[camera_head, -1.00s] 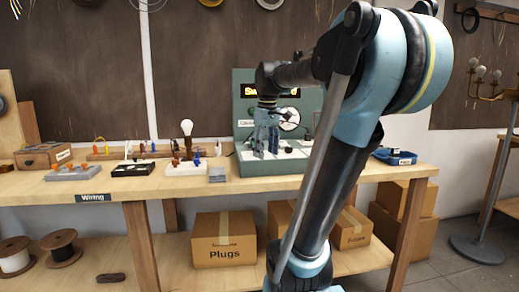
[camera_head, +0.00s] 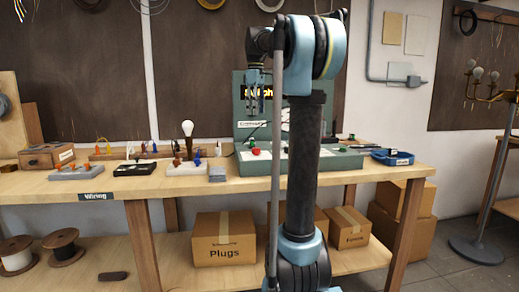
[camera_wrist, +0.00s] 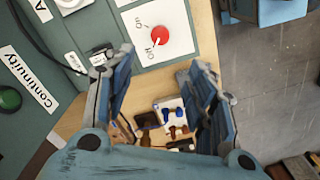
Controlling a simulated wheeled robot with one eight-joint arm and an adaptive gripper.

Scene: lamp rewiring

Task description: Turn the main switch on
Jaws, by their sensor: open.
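A red round knob (camera_wrist: 159,36) sits on a white panel of the green test station (camera_wrist: 75,70) in the wrist view. Two small labels stand left of it, and a pale mark on the knob points toward the lower one, which seems to read "off" upside down. In the head view the red knob (camera_head: 255,151) is at the station's front left corner. My gripper (camera_head: 256,108) hangs above it, pointing down, open and empty. In the wrist view my gripper's fingers (camera_wrist: 158,72) are spread wide, apart from the knob.
My arm hides the station's middle. Behind the fingers lie a white block (camera_wrist: 172,115) and other small wiring parts. A bulb stand (camera_head: 187,167) and a grey block (camera_head: 217,174) stand left of the station. A blue tray (camera_head: 392,157) is at its right.

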